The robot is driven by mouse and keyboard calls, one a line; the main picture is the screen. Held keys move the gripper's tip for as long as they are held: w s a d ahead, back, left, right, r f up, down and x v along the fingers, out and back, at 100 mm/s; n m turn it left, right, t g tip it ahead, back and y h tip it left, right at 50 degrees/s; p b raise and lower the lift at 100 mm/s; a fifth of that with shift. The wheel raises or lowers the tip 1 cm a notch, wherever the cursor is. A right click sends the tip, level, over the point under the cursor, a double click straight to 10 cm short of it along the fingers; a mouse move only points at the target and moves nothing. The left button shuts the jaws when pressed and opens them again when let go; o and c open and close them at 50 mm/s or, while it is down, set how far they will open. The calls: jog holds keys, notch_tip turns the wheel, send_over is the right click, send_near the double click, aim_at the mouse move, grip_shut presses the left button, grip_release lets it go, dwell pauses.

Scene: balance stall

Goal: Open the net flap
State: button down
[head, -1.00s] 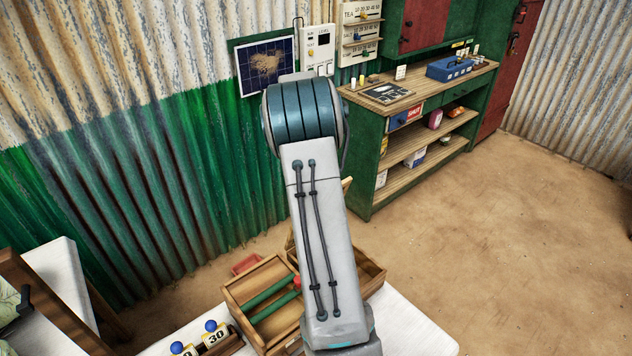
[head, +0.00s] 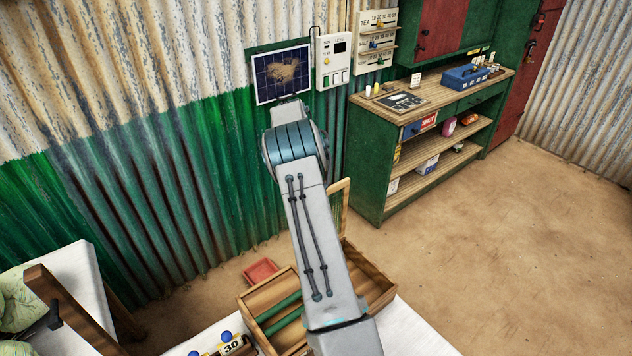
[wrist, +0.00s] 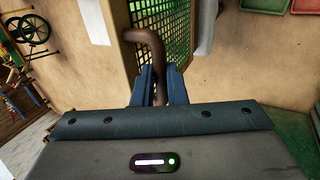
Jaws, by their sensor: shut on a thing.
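In the wrist view, a green net flap (wrist: 184,22) with a diamond mesh stands upright at top centre. A bent brown handle (wrist: 150,38) curves in front of it. My gripper (wrist: 158,75) is shut on the handle, with one blue finger on each side of its lower part. I cannot tell how far the flap stands open. In the head view my arm fills the middle and my gripper does not show. The flap cannot be made out there.
A wooden divided box (head: 262,298) sits on a white table (head: 415,335) around my forearm. A red tray (head: 260,271) lies behind it. A green shelf counter (head: 372,165) stands at the wall. Bare floor (head: 520,230) is clear at the right.

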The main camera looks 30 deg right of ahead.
jog(key=shift+s+a+f, duration=0.1)
jog(key=shift+f, duration=0.35)
jog(key=c, duration=1.8)
grip_release()
jog(key=o, duration=0.3)
jog(key=shift+o, duration=0.2)
jog(key=shift+r, duration=0.1)
jog(key=shift+r, duration=0.1)
jog(key=shift+w, duration=0.2)
